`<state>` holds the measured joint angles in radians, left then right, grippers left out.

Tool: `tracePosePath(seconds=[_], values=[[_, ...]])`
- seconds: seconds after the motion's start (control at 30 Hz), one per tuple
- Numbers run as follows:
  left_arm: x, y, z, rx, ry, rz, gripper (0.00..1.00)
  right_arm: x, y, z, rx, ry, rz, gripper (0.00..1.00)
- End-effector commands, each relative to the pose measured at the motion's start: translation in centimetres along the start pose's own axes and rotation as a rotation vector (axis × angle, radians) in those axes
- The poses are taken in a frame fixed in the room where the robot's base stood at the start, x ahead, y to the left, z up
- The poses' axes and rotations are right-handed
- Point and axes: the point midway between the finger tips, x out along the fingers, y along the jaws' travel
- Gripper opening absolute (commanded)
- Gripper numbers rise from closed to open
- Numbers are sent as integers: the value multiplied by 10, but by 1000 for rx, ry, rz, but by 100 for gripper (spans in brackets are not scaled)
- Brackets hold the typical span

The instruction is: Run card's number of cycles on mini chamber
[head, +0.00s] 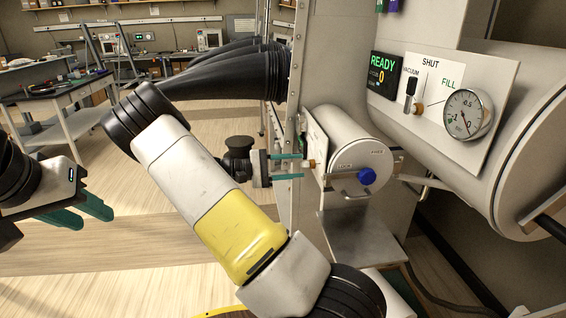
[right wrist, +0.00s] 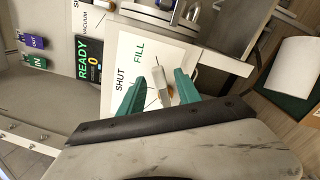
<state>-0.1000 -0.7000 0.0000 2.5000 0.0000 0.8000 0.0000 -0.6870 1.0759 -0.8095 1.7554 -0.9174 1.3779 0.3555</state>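The mini chamber (head: 345,150) is a grey cylinder with a round end door and a blue knob (head: 367,176). Its white valve panel (head: 315,142) faces left; SHUT and FILL are legible in the right wrist view. A small pale lever (right wrist: 160,86) with an orange part at its base stands on that panel. My right gripper (head: 298,166) is open, its teal fingers on either side of the lever; I see gaps, so it does not grip. A display (head: 383,74) reads READY and 0. My left gripper (head: 85,212) hangs at the far left, fingers apart and empty. I see no card.
The large chamber (head: 450,165) at right has its own SHUT, VACUUM, FILL panel with a black-handled lever (head: 411,90) and a gauge (head: 468,113). A black glove sleeve (head: 225,72) sticks out leftward above my right arm. A metal shelf (head: 360,240) lies below the mini chamber.

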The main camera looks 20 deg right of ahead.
Motion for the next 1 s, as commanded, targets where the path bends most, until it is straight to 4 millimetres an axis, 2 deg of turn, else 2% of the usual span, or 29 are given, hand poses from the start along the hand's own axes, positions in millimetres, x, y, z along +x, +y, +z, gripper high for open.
tracePosePath(seconds=[0.1, 0.3, 1.0], values=[[0, 0, 0, 0, 0, 0, 36, -22, 0, -1, 0, 3, 0, 40], [0, 0, 0, 0, 0, 0, 36, -41, 0, 0, 0, 0, 0, 40], [0, 0, 0, 0, 0, 0, 36, -44, -1, 0, -1, -1, -1, 40]])
